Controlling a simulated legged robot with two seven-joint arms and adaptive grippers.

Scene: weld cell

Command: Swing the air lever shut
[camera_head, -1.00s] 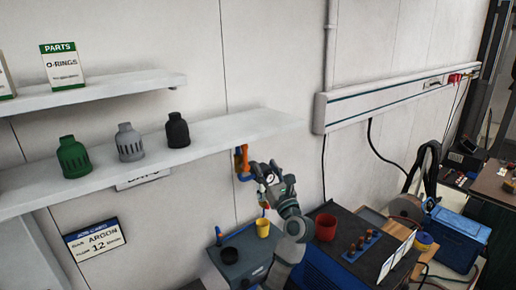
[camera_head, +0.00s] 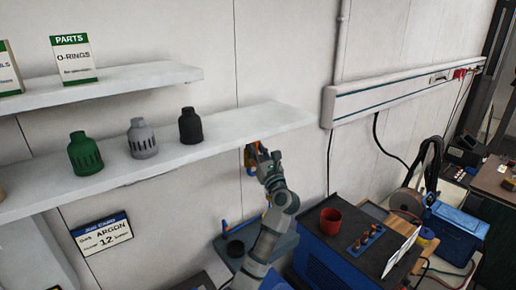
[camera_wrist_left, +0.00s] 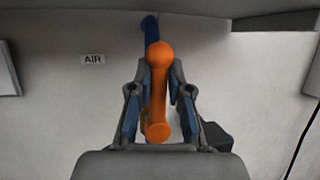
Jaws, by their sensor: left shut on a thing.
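The orange air lever (camera_head: 249,156) is on the wall just under the front edge of the lower shelf, partly hidden by my gripper in the head view. In the left wrist view the lever (camera_wrist_left: 158,85) runs lengthwise between my two fingers, with a rounded knob at each end. A blue pipe (camera_wrist_left: 150,27) shows behind its far end. My left gripper (camera_head: 260,157) is shut on the lever; its blue-padded fingers (camera_wrist_left: 157,105) stand on both sides of it. An AIR label (camera_wrist_left: 93,59) is on the wall to the left. My right gripper is not in view.
The lower shelf (camera_head: 235,124), bearing green, grey and black cups, is close above my left gripper. Below are a dark cabinet (camera_head: 320,262) with a red cup (camera_head: 330,221) and a blue rack (camera_head: 365,240). A wall duct (camera_head: 400,94) runs to the right.

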